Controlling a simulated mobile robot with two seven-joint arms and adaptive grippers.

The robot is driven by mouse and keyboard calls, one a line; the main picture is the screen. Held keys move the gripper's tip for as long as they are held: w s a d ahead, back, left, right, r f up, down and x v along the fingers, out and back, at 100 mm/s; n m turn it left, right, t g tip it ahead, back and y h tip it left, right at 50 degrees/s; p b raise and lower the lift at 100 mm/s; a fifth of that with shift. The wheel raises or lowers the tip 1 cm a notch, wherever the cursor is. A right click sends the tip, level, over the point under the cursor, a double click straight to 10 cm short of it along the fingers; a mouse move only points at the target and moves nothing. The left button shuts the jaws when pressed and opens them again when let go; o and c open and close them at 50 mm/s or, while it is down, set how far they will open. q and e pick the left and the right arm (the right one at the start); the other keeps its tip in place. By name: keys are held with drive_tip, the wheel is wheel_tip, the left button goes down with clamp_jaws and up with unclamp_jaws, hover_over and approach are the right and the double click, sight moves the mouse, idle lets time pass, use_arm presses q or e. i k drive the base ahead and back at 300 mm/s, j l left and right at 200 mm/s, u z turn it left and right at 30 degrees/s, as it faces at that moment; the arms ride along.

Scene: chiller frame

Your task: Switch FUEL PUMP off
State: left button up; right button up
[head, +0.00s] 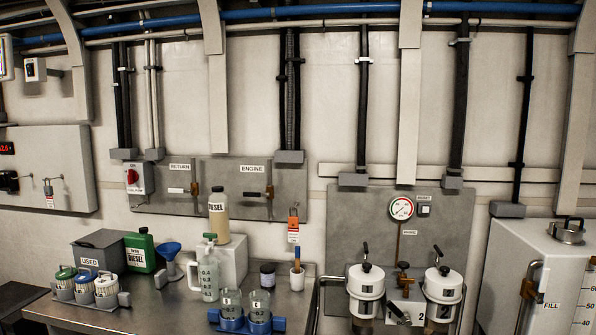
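A red rotary knob (132,177) sits on a small light switch box (139,180) at the left end of the grey wall panel. Small lettering above the knob seems to read ON, and a small label below it is too blurred to read surely. The knob's exact pointing direction is too small to tell. Neither of my grippers shows in the head view.
RETURN and ENGINE valves, a gauge (401,208) and two numbered canisters stand right. The wall before the knob looks clear.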

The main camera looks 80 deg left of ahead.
sight(132, 176)
drive_tip(key=u, duration=3.7)
drive_tip(key=z, duration=0.25)
